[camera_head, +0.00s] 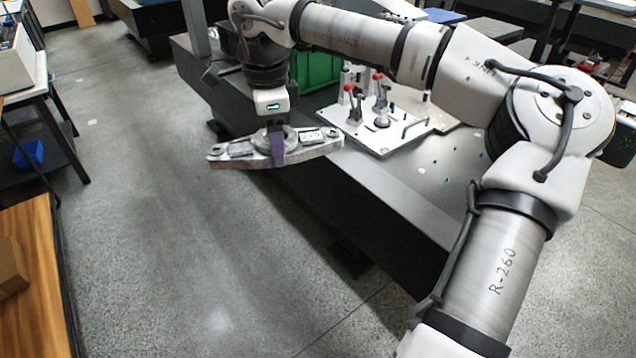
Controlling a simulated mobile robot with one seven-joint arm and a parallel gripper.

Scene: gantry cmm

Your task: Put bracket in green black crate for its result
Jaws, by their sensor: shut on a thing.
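My gripper (277,147) is shut on a grey metal bracket (232,153). The bracket is long and flat with raised parts on top, and it hangs roughly level in front of the dark table's near left edge. My gripper grips it near its middle. A green crate (318,72) stands on the table behind my arm. My wrist and forearm hide much of it, and its inside cannot be seen. Whether it has black parts I cannot tell.
A pale fixture plate (377,131) with red-tipped clamps (378,77) sits on the dark table (372,196), right of the bracket. A wooden surface (30,285) is at the lower left. The grey floor (180,250) between is clear.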

